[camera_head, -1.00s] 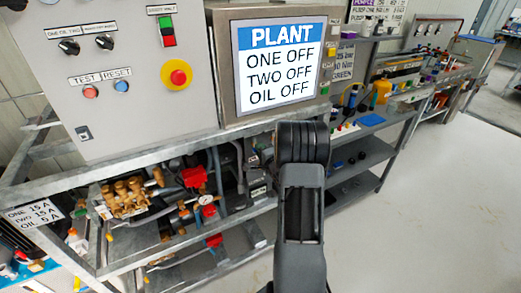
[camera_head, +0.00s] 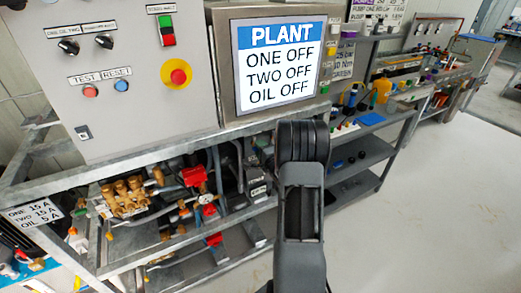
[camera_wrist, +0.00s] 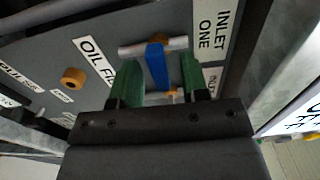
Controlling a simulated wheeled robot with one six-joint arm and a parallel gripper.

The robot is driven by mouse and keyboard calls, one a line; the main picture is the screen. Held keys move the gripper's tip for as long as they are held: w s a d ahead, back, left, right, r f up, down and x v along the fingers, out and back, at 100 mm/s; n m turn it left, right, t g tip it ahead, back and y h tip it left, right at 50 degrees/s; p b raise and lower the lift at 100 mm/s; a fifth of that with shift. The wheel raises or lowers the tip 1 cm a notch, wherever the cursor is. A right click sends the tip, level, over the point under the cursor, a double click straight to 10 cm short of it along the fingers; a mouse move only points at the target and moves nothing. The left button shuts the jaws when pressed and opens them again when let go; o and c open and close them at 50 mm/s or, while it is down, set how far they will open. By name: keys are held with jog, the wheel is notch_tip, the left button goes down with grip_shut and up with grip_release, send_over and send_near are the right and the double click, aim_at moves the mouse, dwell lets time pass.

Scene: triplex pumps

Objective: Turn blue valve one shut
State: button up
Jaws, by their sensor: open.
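In the wrist view a blue valve handle (camera_wrist: 157,66) sits across a short silver pipe, beside a white label reading INLET ONE (camera_wrist: 214,40). My gripper (camera_wrist: 157,77) is open, with one green finger on each side of the blue handle. The handle lies between the fingers, and I see gaps on both sides. I cannot tell how deep the handle sits between them. In the head view my own arm stands in front of the bench and my gripper is hidden; I cannot make out the blue handle there.
An OIL FILL label (camera_wrist: 97,60) and a brass-coloured round fitting (camera_wrist: 73,77) are left of the handle. In the head view the plant screen (camera_head: 279,65) reads ONE OFF, TWO OFF, OIL OFF. Brass pump parts (camera_head: 126,197) sit on the lower shelf. The floor at right (camera_head: 440,210) is clear.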

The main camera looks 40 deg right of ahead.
jog(key=s+a+b, duration=0.1)
jog(key=s+a, duration=0.1)
jog(key=s, duration=1.1)
jog(key=shift+s, duration=0.35)
